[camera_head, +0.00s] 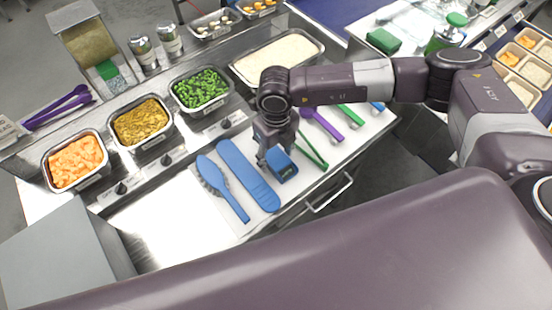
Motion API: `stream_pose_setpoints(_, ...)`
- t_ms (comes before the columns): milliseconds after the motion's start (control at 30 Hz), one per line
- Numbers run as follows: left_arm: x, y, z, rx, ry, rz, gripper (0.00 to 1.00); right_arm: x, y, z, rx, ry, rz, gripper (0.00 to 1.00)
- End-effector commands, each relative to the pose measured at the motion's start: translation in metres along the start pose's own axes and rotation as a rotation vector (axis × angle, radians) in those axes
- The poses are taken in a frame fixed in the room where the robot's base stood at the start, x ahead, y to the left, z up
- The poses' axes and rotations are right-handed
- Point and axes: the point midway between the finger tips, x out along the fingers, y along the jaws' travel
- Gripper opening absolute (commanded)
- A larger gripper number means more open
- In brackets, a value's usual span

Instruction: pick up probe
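A small, boxy blue device (283,168), which looks like the probe, is on the white mat at the counter's front, right of a long blue paddle (246,174). My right gripper (276,157) points down directly over the device, and its fingers are apart around or just beside its upper end. The gripper hides part of the device. I cannot tell whether the fingers touch it. No part of my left gripper shows.
A blue brush (221,186) lies left of the paddle. Green tongs (312,150) and a purple-handled utensil (325,124) lie to the right. Behind stand pans of green vegetables (201,89), brown food (142,122), orange cubes (76,161) and rice (277,60). Bare steel is at front left.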

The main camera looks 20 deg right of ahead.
Motion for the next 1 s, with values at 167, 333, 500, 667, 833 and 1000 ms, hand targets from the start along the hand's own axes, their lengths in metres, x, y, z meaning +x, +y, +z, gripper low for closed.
stream_pose_setpoints(167, 0.0, 0.0, 0.0, 0.0, 0.0, 0.0, 0.4, 0.0, 0.0, 0.0, 0.0, 0.0, 0.0, 0.31)
stream_pose_setpoints(333, 0.0, 0.0, 0.0, 0.0, 0.0, 0.0, 0.4, -0.001, 0.0, 0.0, 0.0, -0.001, 0.0, 0.16)
stream_pose_setpoints(500, 0.0, 0.0, 0.0, 0.0, 0.001, 0.0, 0.4, -0.001, 0.0, 0.0, 0.0, -0.001, 0.0, 0.16)
stream_pose_setpoints(667, 0.002, 0.0, 0.0, 0.001, 0.001, 0.0, 0.4, -0.006, 0.0, 0.001, 0.001, -0.002, 0.001, 0.16)
stream_pose_setpoints(833, 0.009, 0.001, 0.001, 0.001, 0.0, 0.001, 0.4, -0.025, 0.0, 0.001, -0.001, -0.004, 0.001, 0.16)
stream_pose_setpoints(1000, 0.023, 0.001, 0.002, 0.001, 0.0, 0.001, 0.4, -0.063, 0.0, 0.002, -0.002, -0.009, 0.001, 0.16)
